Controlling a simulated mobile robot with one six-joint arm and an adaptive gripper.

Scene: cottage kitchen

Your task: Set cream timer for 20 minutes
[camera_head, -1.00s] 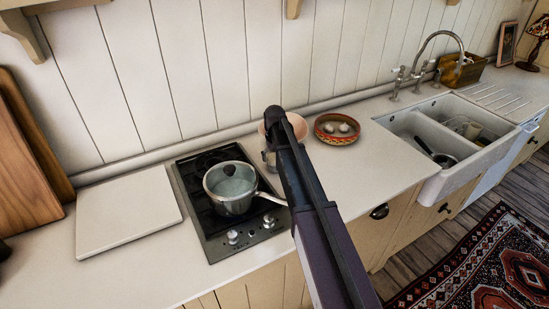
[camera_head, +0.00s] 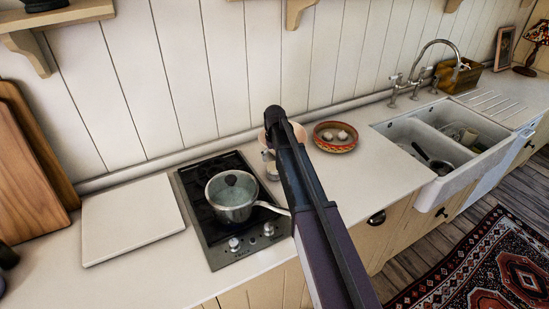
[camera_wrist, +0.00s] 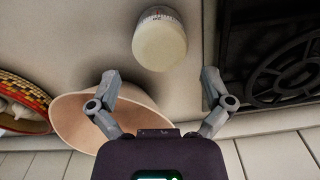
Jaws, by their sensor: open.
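The cream timer (camera_wrist: 160,42) is a short round cream cylinder with a band of dark markings at its far end in the wrist view. It stands on the pale worktop between the bowl and the hob. I cannot read its setting. A small part of it shows beside my arm in the head view (camera_head: 272,171). My gripper (camera_wrist: 160,85) is open and empty, its two fingers spread either side of the picture's middle. The timer lies beyond the fingertips, roughly centred between them, and no contact shows. In the head view my arm hides the gripper.
A pink bowl (camera_wrist: 72,122) is close beside the left finger. The black hob (camera_wrist: 268,70) is at the right; a lidded steel pot (camera_head: 232,203) sits on it. A patterned dish (camera_head: 336,137) with pale bulbs and a white sink (camera_head: 442,190) are further right.

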